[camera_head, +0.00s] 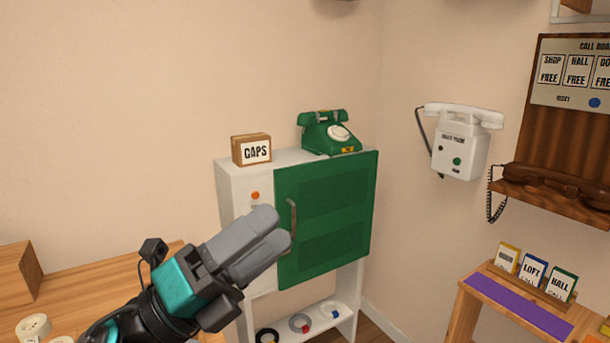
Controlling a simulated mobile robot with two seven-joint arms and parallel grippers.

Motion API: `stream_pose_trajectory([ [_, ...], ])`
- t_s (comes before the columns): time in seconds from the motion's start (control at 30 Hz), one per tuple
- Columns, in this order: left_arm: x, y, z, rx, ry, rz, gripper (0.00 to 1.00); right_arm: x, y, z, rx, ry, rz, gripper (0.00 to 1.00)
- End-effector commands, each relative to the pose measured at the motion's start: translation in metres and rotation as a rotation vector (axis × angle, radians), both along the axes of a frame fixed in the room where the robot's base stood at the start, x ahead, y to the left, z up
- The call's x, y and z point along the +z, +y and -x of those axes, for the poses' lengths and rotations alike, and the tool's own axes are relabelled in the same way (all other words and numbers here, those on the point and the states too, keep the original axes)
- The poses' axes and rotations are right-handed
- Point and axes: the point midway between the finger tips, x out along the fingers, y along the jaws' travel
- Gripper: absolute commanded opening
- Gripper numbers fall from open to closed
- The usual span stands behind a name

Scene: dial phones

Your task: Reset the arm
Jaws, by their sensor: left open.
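My left gripper (262,247) shows in the head view, its arm coming in from the lower left. It has grey fingers and a teal and black body. Its fingertips are in front of the white cabinet, close by the handle of the green door (336,210). The fingers are open and I see nothing between them. I cannot tell whether they touch the handle (293,222). My right gripper is not in view.
A green dial phone (330,135) and a CAPS box (251,149) stand on the cabinet (229,190). A white wall phone (460,145) hangs right of it. A brown handset (556,184) lies on a wooden shelf. Cards LOFT and HALL stand on a small table (467,313).

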Motion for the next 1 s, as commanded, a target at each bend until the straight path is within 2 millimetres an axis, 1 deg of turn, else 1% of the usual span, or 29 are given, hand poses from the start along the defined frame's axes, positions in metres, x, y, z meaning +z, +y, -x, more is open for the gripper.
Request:
stream_pose_trajectory([
  [0.03,-0.002,0.015,-0.009,0.06,0.117,0.118,0.64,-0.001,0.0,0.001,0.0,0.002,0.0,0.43],
  [0.07,-0.005,0.024,-0.016,0.097,0.186,0.184,0.64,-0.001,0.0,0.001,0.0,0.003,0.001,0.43],
  [0.1,-0.011,0.038,-0.024,0.149,0.28,0.27,0.64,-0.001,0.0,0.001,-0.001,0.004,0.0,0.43],
  [0.17,-0.026,0.059,-0.035,0.226,0.426,0.393,0.64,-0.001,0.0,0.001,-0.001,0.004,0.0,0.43],
  [0.2,-0.04,0.074,-0.04,0.279,0.527,0.472,0.64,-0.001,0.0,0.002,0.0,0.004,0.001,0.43],
  [0.27,-0.065,0.094,-0.045,0.361,0.68,0.585,0.64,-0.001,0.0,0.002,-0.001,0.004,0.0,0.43],
  [0.3,-0.084,0.107,-0.045,0.416,0.783,0.657,0.64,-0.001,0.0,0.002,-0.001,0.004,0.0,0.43],
  [0.37,-0.116,0.125,-0.041,0.502,0.941,0.757,0.64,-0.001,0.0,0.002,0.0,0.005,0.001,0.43],
  [0.4,-0.139,0.135,-0.036,0.56,1.048,0.82,0.64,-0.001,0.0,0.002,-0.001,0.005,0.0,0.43],
  [0.47,-0.174,0.148,-0.022,0.65,1.21,0.908,0.64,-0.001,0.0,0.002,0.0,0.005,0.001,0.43],
  [0.5,-0.197,0.155,-0.01,0.71,1.313,0.958,0.64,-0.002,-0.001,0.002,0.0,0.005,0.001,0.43],
  [0.57,-0.226,0.161,0.01,0.791,1.455,1.02,0.64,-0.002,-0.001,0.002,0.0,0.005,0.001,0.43],
  [0.6,-0.243,0.164,0.023,0.841,1.537,1.052,0.64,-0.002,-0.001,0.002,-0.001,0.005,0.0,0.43],
  [0.7,-0.274,0.167,0.055,0.943,1.708,1.111,0.64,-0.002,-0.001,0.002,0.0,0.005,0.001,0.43],
  [0.8,-0.297,0.167,0.085,1.031,1.849,1.149,0.64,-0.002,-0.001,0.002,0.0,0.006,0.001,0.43],
  [0.87,-0.307,0.166,0.103,1.079,1.923,1.166,0.64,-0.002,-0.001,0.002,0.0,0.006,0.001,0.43],
  [0.9,-0.313,0.165,0.114,1.11,1.972,1.174,0.64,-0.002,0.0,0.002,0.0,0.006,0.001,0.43],
  [1.0,-0.326,0.162,0.142,1.183,2.085,1.191,0.64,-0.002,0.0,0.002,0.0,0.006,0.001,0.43],
])
